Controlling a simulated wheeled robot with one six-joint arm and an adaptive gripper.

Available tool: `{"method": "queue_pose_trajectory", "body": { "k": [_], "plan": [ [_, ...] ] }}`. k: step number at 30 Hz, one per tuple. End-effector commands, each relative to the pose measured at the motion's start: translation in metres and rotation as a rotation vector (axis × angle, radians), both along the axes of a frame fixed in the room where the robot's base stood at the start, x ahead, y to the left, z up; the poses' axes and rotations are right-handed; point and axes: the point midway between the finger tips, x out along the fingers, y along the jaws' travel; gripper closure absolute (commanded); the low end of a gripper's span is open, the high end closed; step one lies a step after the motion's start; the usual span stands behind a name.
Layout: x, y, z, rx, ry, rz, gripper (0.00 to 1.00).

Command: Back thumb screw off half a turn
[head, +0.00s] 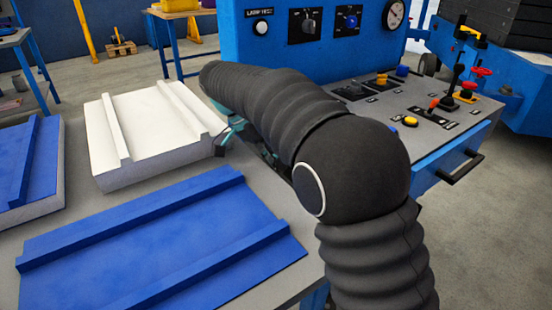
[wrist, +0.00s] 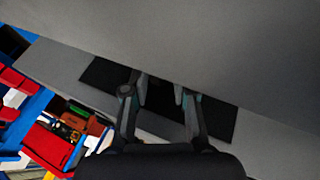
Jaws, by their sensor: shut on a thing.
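In the wrist view my gripper (wrist: 158,90) points at a dark plate (wrist: 216,118) on a grey surface. Its two fingers stand on either side of a small dark thing, which I take to be the thumb screw, and are shut on it. The screw is dark against the dark plate, so its shape and turn angle cannot be made out. In the head view my black-sleeved arm hides the screw and most of the gripper; only some teal gripper parts (head: 233,124) show beside the white panel.
A white panel (head: 118,122) with raised ribs and a blue panel (head: 150,235) lie on the grey table at left. A blue control console (head: 425,115) with knobs and levers stands at right. Red bins with tools (wrist: 50,143) show at lower left in the wrist view.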

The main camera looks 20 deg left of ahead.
Motion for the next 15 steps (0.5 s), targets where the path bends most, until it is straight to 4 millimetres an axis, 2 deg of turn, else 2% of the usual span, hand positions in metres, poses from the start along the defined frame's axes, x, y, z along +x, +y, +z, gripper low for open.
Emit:
{"method": "queue_pose_trajectory", "body": {
  "k": [13, 14, 15],
  "plan": [
    [0.0006, 0.0003, -0.0001, -0.008, 0.006, 0.002, 1.0],
    [0.0006, 0.0003, -0.0001, -0.008, 0.006, 0.002, 0.71],
    [0.0005, 0.0003, 0.0, -0.008, 0.006, 0.002, 0.61]
  ]
}}
